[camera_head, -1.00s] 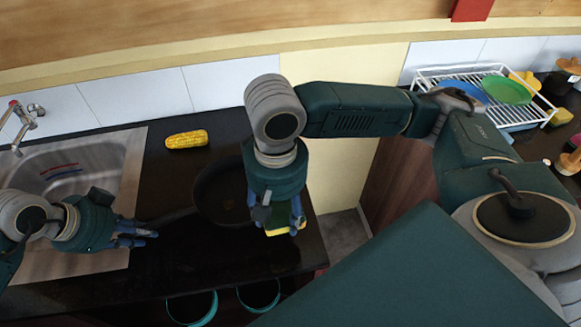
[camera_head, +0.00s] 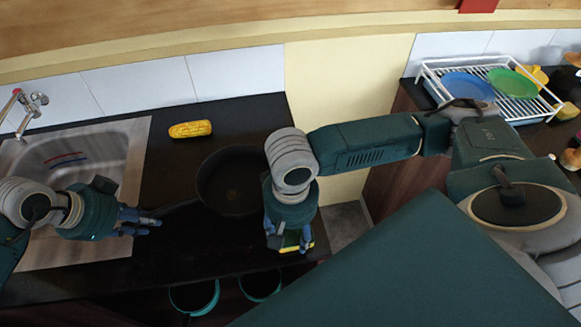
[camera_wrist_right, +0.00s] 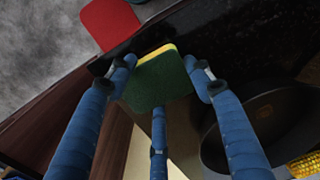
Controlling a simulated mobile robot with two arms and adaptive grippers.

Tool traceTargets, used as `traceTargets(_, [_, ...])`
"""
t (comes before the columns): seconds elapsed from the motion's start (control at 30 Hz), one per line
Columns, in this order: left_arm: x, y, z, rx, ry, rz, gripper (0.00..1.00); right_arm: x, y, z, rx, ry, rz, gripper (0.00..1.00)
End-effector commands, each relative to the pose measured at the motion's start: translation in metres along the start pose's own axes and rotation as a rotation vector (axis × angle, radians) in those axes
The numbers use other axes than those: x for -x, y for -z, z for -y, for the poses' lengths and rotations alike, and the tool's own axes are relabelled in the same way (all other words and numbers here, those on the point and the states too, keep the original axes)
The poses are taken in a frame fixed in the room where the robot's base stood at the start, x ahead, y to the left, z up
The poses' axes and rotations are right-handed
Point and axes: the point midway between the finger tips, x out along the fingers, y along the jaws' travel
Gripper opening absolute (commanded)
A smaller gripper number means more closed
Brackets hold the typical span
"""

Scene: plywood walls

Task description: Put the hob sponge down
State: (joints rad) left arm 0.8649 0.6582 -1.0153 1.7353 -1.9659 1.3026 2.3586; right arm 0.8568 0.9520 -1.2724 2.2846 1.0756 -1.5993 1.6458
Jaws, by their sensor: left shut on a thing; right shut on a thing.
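The hob sponge (camera_head: 292,249), green and yellow, is in my right gripper (camera_head: 290,240) near the right front corner of the dark counter (camera_head: 215,245). In the right wrist view, the sponge (camera_wrist_right: 160,85) sits between the blue fingers of the gripper (camera_wrist_right: 160,80), its green face showing and a yellow edge at its far side. I cannot tell whether it touches the counter. My left gripper (camera_head: 145,222) is shut at the handle of the dark pan (camera_head: 232,185); its fingers partly hide the handle. The pan also shows in the wrist view (camera_wrist_right: 268,120).
A corn cob (camera_head: 190,129) lies behind the pan. The sink (camera_head: 80,165) is at the left. Two teal-rimmed round containers (camera_head: 194,297) (camera_head: 260,285) are below the counter front. A white dish rack (camera_head: 510,103) with plates stands at the far right. A gap separates the counters.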

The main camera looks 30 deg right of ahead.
Motion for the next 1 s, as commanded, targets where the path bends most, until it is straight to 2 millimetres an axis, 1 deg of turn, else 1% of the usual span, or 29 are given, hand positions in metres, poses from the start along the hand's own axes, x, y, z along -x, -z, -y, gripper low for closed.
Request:
traceTargets(0.2, [0.001, 0.001, 0.001, 0.000, 0.003, -0.001, 0.00, -0.002, 0.000, 0.000, 0.000, 0.000, 0.000, 0.23])
traceTargets(0.23, [0.001, 0.001, 0.001, 0.000, 0.003, -0.001, 0.00, -0.002, 0.000, 0.000, 0.000, 0.000, 0.000, 0.53])
traceTargets(0.3, [0.001, 0.001, 0.001, 0.000, 0.003, -0.001, 0.00, -0.002, 0.000, 0.000, 0.000, 0.001, 0.000, 0.67])
traceTargets(0.33, [0.001, 0.001, 0.001, 0.000, 0.003, -0.001, 0.00, -0.002, 0.000, 0.000, 0.000, 0.001, 0.000, 0.70])
traceTargets(0.6, [0.001, 0.001, 0.001, 0.000, 0.003, -0.001, 0.00, -0.001, 0.000, 0.000, 0.000, 0.000, 0.000, 0.70])
traceTargets(0.73, [0.001, 0.001, 0.001, 0.000, 0.003, -0.001, 0.00, 0.006, 0.001, 0.001, 0.000, 0.001, -0.001, 0.70])
traceTargets(0.87, [0.001, 0.001, 0.001, 0.000, 0.003, -0.001, 0.00, 0.028, 0.001, 0.001, 0.002, 0.004, -0.004, 0.70])
traceTargets(1.0, [0.001, 0.001, 0.001, 0.000, 0.003, -0.001, 0.00, 0.059, 0.001, 0.002, 0.001, 0.004, -0.005, 0.70])
